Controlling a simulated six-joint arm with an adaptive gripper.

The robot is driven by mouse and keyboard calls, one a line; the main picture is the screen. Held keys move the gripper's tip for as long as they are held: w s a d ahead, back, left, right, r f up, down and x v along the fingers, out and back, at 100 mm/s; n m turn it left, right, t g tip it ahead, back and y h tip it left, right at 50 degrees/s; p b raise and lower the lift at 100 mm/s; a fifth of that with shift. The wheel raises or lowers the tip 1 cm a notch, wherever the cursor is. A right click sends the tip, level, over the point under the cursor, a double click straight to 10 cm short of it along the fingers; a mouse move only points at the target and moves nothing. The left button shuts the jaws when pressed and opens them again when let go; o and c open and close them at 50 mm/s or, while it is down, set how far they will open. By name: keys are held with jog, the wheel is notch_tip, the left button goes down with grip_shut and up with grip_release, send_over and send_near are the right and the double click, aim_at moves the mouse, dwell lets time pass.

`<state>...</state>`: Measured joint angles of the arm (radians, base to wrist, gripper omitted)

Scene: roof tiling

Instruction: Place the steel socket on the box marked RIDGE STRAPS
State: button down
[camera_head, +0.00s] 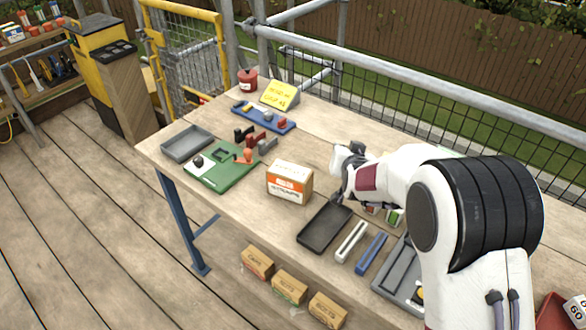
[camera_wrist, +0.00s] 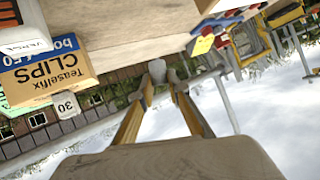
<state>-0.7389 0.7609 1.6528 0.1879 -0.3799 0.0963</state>
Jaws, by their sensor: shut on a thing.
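My gripper (camera_head: 338,188) hangs over the table, just right of a white and orange box (camera_head: 289,183). In the wrist view, the fingers (camera_wrist: 164,82) are shut on a small grey rounded piece, which looks like the steel socket (camera_wrist: 157,69), at their tips. The socket cannot be made out in the head view. I cannot read RIDGE STRAPS on any box. The white and orange box stands on the table; its print is too small to read. Several brown cardboard boxes (camera_head: 289,286) sit low beside the table's front, with unreadable labels.
A black tray (camera_head: 325,227) lies below my gripper, with white (camera_head: 351,241) and blue (camera_head: 371,253) holders beside it. A green board (camera_head: 222,177), a grey tray (camera_head: 187,143) and a blue rack (camera_head: 263,116) are to the left. A CLIPS box (camera_wrist: 48,75) shows in the wrist view.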

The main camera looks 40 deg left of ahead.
jog(key=a+r, duration=0.1)
jog(key=r, duration=0.1)
notch_tip(320, 180, up, 7)
jog(key=n+g+y, duration=0.4)
jog(key=n+g, duration=0.1)
jog(key=n, duration=0.3)
send_over(292, 173)
jog(key=shift+f, duration=0.15)
dwell(0.6)
dwell(0.4)
jog(key=shift+f, duration=0.15)
jog(key=shift+f, duration=3)
jog(key=shift+f, duration=0.15)
jog(key=shift+f, duration=1.75)
